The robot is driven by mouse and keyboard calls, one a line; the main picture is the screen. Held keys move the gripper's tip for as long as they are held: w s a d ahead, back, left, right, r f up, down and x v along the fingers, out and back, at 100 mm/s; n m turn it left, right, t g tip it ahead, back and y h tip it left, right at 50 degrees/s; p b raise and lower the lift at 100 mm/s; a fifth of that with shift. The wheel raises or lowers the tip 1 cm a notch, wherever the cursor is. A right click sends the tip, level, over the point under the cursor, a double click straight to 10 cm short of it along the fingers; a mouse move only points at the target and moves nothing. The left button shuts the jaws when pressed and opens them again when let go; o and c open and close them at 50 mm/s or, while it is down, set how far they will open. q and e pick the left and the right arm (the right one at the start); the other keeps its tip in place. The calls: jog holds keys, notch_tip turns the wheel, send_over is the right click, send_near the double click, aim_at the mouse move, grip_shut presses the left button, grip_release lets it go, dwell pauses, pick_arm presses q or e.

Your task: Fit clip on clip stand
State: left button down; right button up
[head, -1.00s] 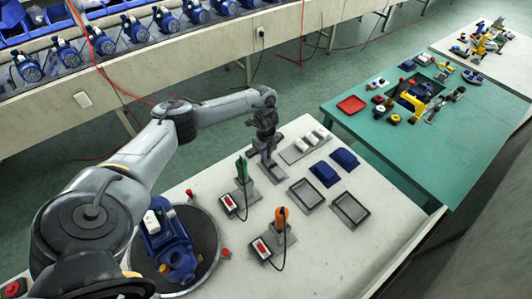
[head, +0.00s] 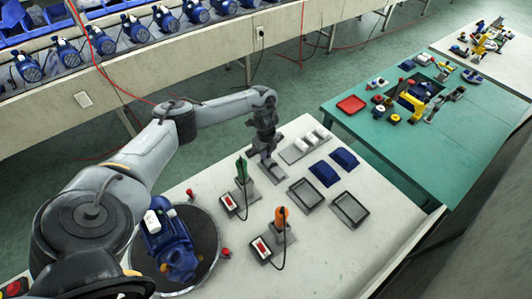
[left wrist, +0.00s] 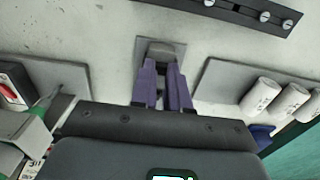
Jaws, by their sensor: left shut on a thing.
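My left gripper (head: 267,154) points down over a flat grey plate (head: 274,173) of the clip stand, on the white table. In the left wrist view, its two purple fingers (left wrist: 161,88) are close together on a small grey piece (left wrist: 159,48), which I take to be the clip. This piece stands over the stand's grey plate (left wrist: 183,42). The fingers hide most of it, so I cannot tell whether it touches or sits on the stand. My right gripper is not in view.
Green (head: 241,170) and orange (head: 281,217) tools stand left of and in front of the gripper. A plate with white cylinders (head: 303,147) lies to the right, near empty grey trays (head: 307,194) and blue covers (head: 325,174). A blue pump (head: 167,240) sits on a round dark turntable.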

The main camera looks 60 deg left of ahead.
pick_arm(q)
jog(key=shift+f, duration=0.1)
dwell(0.5)
jog(key=c, duration=1)
grip_release()
jog(key=shift+c, duration=0.2)
jog(key=shift+r+p, duration=0.55)
jog(key=shift+r, duration=0.1)
jog(key=shift+r+p, duration=2.25)
jog(key=shift+r, duration=0.1)
